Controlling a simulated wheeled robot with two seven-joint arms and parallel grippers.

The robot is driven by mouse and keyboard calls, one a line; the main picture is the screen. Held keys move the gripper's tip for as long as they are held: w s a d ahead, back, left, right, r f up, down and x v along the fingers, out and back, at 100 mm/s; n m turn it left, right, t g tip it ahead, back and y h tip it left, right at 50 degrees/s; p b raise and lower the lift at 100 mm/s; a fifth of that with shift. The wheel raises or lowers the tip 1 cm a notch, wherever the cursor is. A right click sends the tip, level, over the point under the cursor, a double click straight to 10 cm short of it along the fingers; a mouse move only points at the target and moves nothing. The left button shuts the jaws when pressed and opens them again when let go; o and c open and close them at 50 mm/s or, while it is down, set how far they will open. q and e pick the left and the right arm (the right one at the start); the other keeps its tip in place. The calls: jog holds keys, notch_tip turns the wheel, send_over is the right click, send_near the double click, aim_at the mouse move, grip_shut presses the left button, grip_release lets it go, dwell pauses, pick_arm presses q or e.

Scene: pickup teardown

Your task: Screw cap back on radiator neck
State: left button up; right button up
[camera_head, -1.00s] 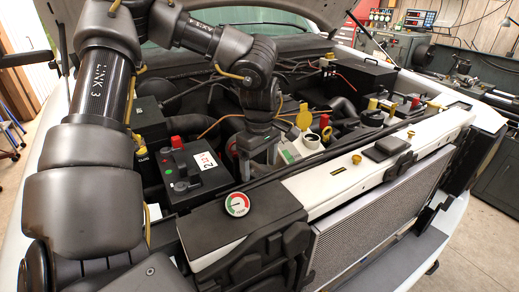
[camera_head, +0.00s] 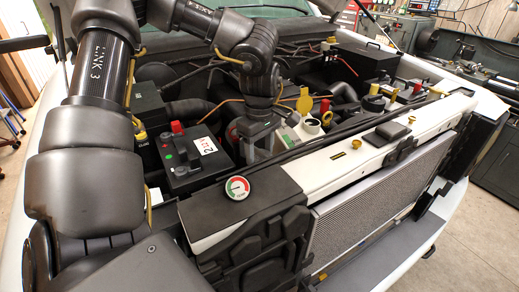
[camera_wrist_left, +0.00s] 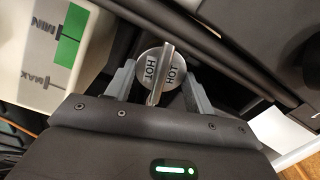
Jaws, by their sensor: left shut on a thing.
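The radiator cap (camera_wrist_left: 150,72) is a round silver cap with a raised bar and the word HOT on both sides. It sits between the two grey fingers of my left gripper (camera_wrist_left: 160,82), which is shut on it. In the head view my left gripper (camera_head: 262,142) points down between the battery and the white reservoir, behind the front crossmember. The cap is too small to make out there. The radiator neck is hidden under the cap and gripper, so I cannot tell whether the cap touches it. My right gripper is not in view.
A black battery (camera_head: 188,168) stands left of the gripper. A white reservoir (camera_head: 308,132) stands close on its right; a tank with MIN and MAX marks (camera_wrist_left: 42,62) shows in the wrist view.

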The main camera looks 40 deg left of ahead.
aim_at(260, 150)
pick_arm(q)
jog(key=m, duration=0.6)
jog(key=o, duration=1.2)
jog(key=shift+s, duration=0.1)
jog(key=shift+r+b, duration=0.2)
jog(key=shift+b, duration=0.15)
notch_tip(260, 150, up, 9)
jog(key=shift+f+b, duration=0.1)
jog(key=shift+b, duration=0.55)
jog(key=shift+r, duration=0.8)
